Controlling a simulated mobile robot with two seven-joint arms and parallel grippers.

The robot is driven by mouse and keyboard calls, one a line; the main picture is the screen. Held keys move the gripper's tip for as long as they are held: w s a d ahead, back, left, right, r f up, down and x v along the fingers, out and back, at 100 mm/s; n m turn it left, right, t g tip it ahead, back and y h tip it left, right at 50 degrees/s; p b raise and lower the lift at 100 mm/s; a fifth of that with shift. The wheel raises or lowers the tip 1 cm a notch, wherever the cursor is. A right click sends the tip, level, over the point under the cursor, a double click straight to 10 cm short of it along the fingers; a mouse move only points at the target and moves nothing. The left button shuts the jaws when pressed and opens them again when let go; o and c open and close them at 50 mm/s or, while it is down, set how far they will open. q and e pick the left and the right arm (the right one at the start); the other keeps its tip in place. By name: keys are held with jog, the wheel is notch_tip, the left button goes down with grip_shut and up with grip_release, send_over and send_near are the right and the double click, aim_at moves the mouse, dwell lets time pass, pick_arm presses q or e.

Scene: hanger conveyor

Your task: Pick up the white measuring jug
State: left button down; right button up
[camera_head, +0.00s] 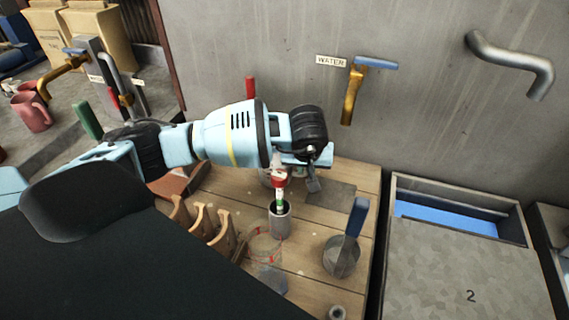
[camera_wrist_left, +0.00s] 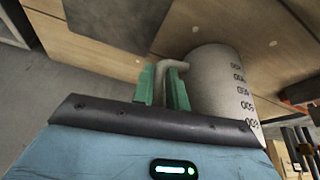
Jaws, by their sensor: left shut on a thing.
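The white measuring jug (camera_wrist_left: 215,82) shows in the left wrist view, pale grey-white with dark volume numbers down its side. Its handle (camera_wrist_left: 166,68) passes between the two green fingers of my left gripper (camera_wrist_left: 163,88), which is shut on it. In the head view, my left gripper (camera_head: 306,152) is over the back of the wooden table, near the wall. There the arm and hand hide most of the jug. I cannot tell whether the jug's base touches the table. My right gripper is not in view.
On the wooden table (camera_head: 305,258) stand a grey cup (camera_head: 280,221) holding a red-topped item, a clear beaker (camera_head: 264,244), a scoop with a blue handle (camera_head: 342,256) and a wooden rack (camera_head: 209,224). A brass water tap (camera_head: 352,92) projects from the wall.

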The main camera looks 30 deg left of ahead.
pick_arm(q)
jog(key=shift+r, duration=0.1)
notch_tip(320, 180, up, 18)
dwell(0.5)
